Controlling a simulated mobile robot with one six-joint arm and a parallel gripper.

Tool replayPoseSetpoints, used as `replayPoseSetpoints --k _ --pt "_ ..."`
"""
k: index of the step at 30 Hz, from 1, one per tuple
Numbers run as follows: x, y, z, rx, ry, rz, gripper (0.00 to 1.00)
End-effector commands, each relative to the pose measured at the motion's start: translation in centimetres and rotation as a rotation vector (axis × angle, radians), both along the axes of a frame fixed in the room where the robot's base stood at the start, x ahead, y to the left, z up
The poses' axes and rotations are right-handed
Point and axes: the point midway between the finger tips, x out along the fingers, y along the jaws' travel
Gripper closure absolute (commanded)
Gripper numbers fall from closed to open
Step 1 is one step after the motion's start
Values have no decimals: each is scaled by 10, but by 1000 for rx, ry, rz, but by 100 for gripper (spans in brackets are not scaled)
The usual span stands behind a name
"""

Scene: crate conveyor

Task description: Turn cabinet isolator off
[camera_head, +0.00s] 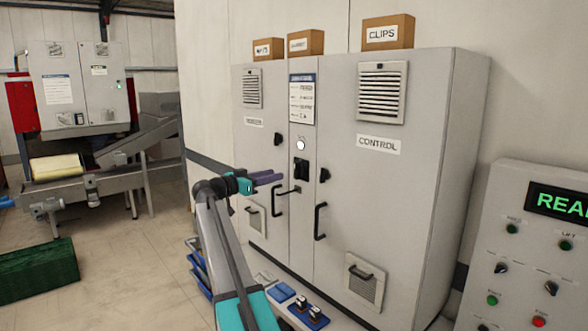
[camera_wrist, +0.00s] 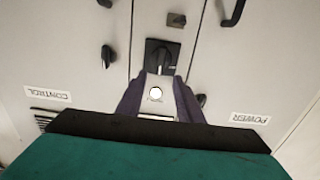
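The grey cabinet (camera_head: 270,140) stands against the wall in the head view. Its isolator (camera_head: 301,168) is a black rotary switch on the narrow middle panel, below a white lamp (camera_head: 300,144). The isolator also shows in the wrist view (camera_wrist: 162,57), where the picture is upside down. My gripper (camera_head: 278,179) has two purple fingers and points toward the cabinet. In the wrist view its fingers (camera_wrist: 159,80) are apart with nothing between them; the lamp is seen through the gap. The isolator appears just beyond the fingertips, and I see no clear contact.
Black door handles (camera_head: 320,221) stick out beside and below the isolator. Small black latches (camera_head: 324,175) sit on the doors. A control console (camera_head: 530,245) stands at the right. A conveyor (camera_head: 90,180) and a green crate (camera_head: 38,275) are at the left.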

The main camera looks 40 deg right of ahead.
Motion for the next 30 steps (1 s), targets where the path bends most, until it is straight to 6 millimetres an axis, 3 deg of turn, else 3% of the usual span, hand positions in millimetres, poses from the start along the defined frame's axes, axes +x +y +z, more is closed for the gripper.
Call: replayPoseSetpoints --k 16,22,30 --pt "-5 -77 2 1 1 -1 66" --pt "-6 -92 1 0 0 1 66" --pt "-7 -95 0 0 0 1 66"
